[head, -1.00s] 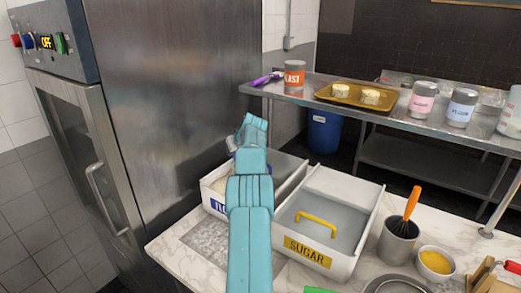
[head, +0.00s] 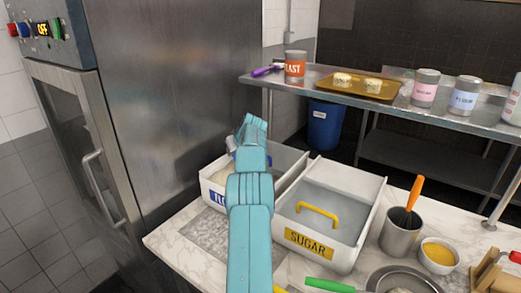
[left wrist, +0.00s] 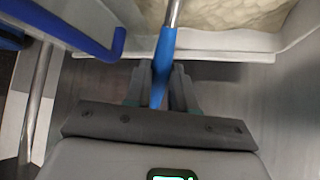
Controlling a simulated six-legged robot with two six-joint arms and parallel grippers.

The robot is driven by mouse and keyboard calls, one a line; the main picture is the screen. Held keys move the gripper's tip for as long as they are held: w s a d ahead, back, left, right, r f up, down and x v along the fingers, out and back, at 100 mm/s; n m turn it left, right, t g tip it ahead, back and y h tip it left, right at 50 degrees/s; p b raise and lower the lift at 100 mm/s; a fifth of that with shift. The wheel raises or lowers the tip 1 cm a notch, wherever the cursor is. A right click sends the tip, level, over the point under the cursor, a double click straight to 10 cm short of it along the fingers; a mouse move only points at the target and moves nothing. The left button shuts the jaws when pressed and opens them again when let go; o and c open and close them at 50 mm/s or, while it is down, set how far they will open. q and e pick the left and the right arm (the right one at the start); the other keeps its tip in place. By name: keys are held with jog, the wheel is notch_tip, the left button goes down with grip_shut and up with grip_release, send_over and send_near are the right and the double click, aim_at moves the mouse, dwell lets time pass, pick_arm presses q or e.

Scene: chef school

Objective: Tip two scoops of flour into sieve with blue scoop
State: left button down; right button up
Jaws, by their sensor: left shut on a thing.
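In the left wrist view my left gripper (left wrist: 159,88) is shut on the blue handle of the scoop (left wrist: 162,55). The scoop's metal shaft reaches over a white bin wall toward pale flour (left wrist: 225,14); its bowl is out of view. In the head view my teal left arm covers much of the flour bin (head: 214,196), which has a blue label and stands left of the sugar bin. A round metal rim, apparently the sieve (head: 383,272), shows at the bottom edge, with a green handle (head: 328,285) beside it. My right gripper is not in view.
The sugar bin (head: 345,262) with a yellow-handled lid stands right of my arm. Further right are a metal cup (head: 398,240) with an orange-handled whisk and a bowl of yellow stuff (head: 438,257). A tall steel oven (head: 165,100) stands close on the left.

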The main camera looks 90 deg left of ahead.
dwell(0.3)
pick_arm(q)
notch_tip(320, 180, up, 6)
jog(key=p, duration=0.6)
jog(key=shift+r, duration=0.1)
